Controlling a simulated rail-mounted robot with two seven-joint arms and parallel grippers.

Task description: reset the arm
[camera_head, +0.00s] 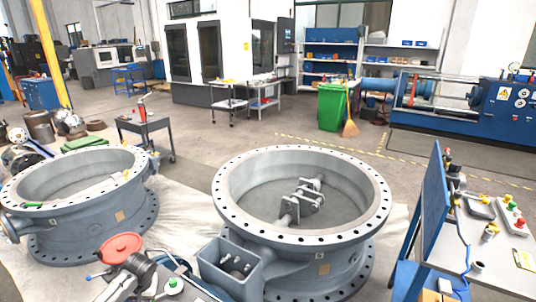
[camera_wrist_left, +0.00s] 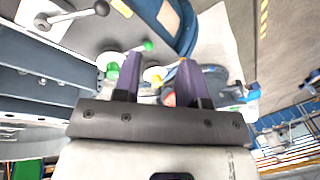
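My left gripper (camera_wrist_left: 158,70) shows in the left wrist view with its two dark purple fingers spread apart and nothing held between them. Neither gripper can be made out in the head view, and my right gripper is not seen.
Two large flanged valve bodies stand on the floor, one at the left (camera_head: 90,215) and one in the middle (camera_head: 312,240). A red disc (camera_head: 122,247) and an open grey box (camera_head: 230,262) are in front. A blue-panelled bench (camera_head: 428,215) stands right. A green bin (camera_head: 332,107) is behind.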

